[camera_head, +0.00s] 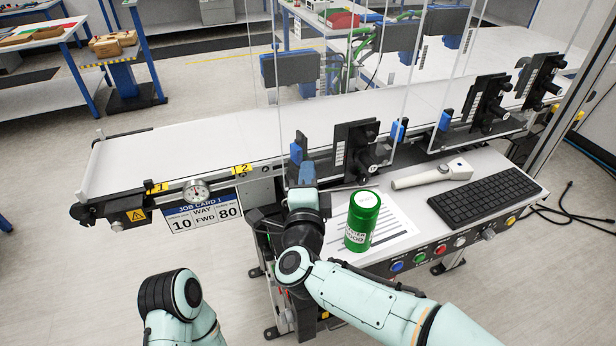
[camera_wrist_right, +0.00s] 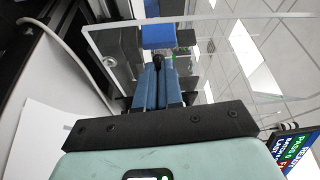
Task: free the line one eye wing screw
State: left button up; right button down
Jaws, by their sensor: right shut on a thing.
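My right gripper (camera_head: 307,172) reaches up to the near edge of the nearest belt, at the left of the black sensor bracket (camera_head: 355,150). In the right wrist view its blue fingers (camera_wrist_right: 158,70) are shut on a small dark piece (camera_wrist_right: 158,60), which I take for the line one eye wing screw; the fingers hide most of it. A blue block (camera_wrist_right: 158,35) is just beyond the fingertips, and a blue part (camera_head: 296,152) also shows there in the head view. My left arm shows at the bottom, but its gripper fingers are not visible.
Clear upright panels (camera_head: 335,90) stand along the belt (camera_head: 200,145), close to the right gripper. A green canister (camera_head: 362,222) stands on the sheet right of my right arm. A white handheld device (camera_head: 432,174) and keyboard (camera_head: 485,195) lie farther right. A job card (camera_head: 203,212) hangs left.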

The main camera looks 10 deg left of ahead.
pick_arm(q)
jog(key=shift+w+a+f, duration=0.15)
jog(key=shift+w, duration=0.1)
pick_arm(e)
jog(key=shift+d+r, duration=0.1)
jog(key=c, duration=1.3)
grip_release()
jog(key=shift+w, duration=0.1)
pick_arm(q)
jog(key=shift+w+a+f+b, duration=0.15)
jog(key=shift+w+f+b, duration=0.15)
jog(key=shift+w+f, duration=0.1)
pick_arm(e)
jog(key=v, duration=1.3)
jog(key=shift+f, duration=0.2)
pick_arm(q)
jog(key=shift+r, duration=0.1)
